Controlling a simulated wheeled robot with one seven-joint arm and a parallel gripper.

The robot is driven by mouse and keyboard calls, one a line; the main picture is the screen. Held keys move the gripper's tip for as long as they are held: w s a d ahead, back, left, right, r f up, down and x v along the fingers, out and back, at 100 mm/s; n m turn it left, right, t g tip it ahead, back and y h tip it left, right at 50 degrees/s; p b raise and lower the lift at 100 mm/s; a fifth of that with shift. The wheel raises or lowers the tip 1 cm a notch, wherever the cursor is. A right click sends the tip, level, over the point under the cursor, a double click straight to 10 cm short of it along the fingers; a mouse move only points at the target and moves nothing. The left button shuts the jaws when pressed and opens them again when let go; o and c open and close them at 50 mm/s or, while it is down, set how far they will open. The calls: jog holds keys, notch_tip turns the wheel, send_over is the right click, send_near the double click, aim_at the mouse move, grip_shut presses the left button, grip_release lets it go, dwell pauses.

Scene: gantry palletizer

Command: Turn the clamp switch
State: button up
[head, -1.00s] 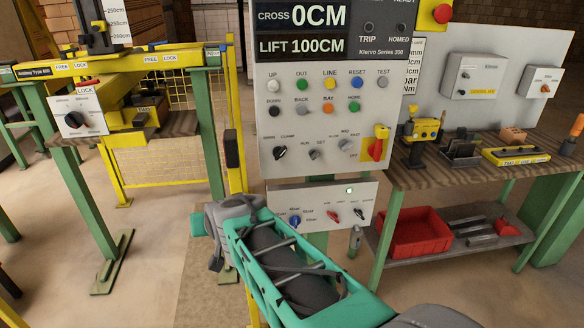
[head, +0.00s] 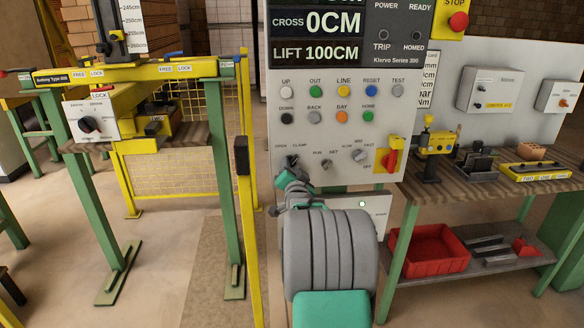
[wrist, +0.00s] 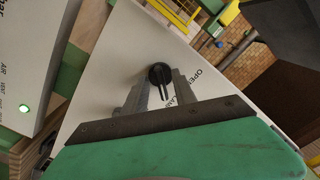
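The clamp switch (head: 291,162) is a black knob on the light grey control panel (head: 340,187), between the OPEN and CLAMP labels. In the head view my gripper partly covers it. It shows more clearly in the wrist view (wrist: 160,73), with its pointer bar turned toward my gripper. My gripper (wrist: 161,81) is open, one grey finger on each side of the knob. A gap shows between the fingers and the pointer bar; contact with the knob's rim I cannot tell. In the head view my gripper (head: 290,178) is at the panel's lower left.
The RUN/SET switch (head: 327,164), speed switch (head: 360,155) and red-and-yellow main switch (head: 390,160) sit to the right on the panel. Push buttons are above. A yellow post (head: 245,190) stands close on the left. A workbench (head: 480,185) is on the right.

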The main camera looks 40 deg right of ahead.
grip_shut()
dwell(0.6)
